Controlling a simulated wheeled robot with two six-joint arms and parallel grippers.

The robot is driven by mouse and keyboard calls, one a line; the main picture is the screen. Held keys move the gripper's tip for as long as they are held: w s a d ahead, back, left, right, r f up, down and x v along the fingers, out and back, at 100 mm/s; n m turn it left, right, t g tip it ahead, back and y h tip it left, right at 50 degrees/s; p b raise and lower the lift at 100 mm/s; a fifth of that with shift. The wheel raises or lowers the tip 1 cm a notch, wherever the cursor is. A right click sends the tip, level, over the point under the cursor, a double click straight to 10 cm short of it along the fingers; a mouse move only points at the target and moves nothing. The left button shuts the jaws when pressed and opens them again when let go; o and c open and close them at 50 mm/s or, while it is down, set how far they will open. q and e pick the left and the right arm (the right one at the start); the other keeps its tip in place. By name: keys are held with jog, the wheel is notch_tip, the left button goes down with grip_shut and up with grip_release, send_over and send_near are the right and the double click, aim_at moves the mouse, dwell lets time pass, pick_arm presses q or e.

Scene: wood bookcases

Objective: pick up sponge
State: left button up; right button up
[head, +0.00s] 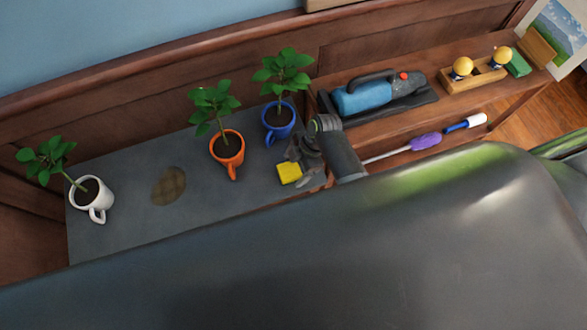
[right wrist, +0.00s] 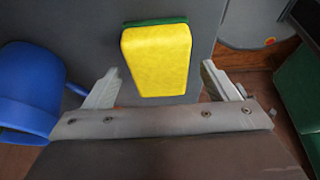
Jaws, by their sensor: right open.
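The sponge (head: 289,173) is yellow and lies on the grey top of the bookcase, near its front edge. In the right wrist view the sponge (right wrist: 157,60) shows a yellow face and a thin green layer at its far end. My right gripper (head: 303,178) is open beside the sponge. In the right wrist view its two fingers (right wrist: 157,85) stand apart, one on each side of the sponge's near part, with gaps on both sides. My left gripper is not in view.
A blue potted mug (head: 279,122) stands close behind the gripper; it also shows in the right wrist view (right wrist: 28,92). An orange mug (head: 227,150) and a white mug (head: 93,197) stand further left. A blue device (head: 365,97) and a purple duster (head: 425,141) lie right.

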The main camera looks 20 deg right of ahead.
jog(key=shift+f, duration=0.2)
dwell(0.6)
jog(key=shift+c, duration=0.3)
jog(key=c, duration=1)
